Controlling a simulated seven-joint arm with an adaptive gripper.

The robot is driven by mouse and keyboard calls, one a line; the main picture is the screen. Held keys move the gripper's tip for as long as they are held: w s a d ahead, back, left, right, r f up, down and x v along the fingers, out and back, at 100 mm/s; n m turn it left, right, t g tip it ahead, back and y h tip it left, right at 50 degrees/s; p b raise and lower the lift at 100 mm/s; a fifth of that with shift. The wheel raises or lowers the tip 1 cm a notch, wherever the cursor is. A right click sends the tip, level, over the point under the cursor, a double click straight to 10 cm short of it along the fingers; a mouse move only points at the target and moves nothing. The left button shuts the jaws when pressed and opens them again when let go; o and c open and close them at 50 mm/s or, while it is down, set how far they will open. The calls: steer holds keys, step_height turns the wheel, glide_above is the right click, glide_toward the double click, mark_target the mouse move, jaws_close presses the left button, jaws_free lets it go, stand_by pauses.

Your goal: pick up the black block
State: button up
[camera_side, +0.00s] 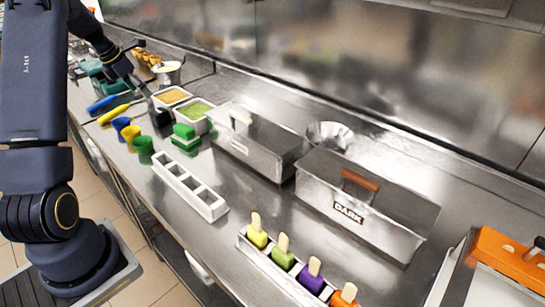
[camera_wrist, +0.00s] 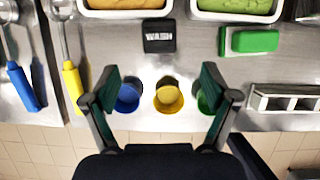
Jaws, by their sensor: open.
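The black block (camera_wrist: 158,36) lies on the steel counter in the wrist view, with pale lettering on its near face. It sits just in front of the two food pans, left of a green block (camera_wrist: 250,40). In the side view the black block (camera_side: 162,119) shows as a small dark shape beside the pans. My gripper (camera_wrist: 161,84) is open and empty, its two green-padded fingers wide apart. In the wrist picture the block shows above the fingertips, apart from them. In the side view my gripper (camera_side: 143,88) is over the counter near the pans.
Blue (camera_wrist: 128,96), yellow (camera_wrist: 168,96) and green (camera_wrist: 207,101) cups stand near the counter's front edge. Blue- and yellow-handled utensils (camera_wrist: 73,88) lie left. A white slotted holder (camera_wrist: 288,99) is right. Lidded steel boxes (camera_side: 250,145) stand farther along the counter.

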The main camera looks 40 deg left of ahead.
mark_target(158, 111)
steer(key=x, duration=1.1)
steer(key=shift+w+a, duration=0.1)
steer(key=shift+w, duration=0.05)
steer(key=c, duration=1.3)
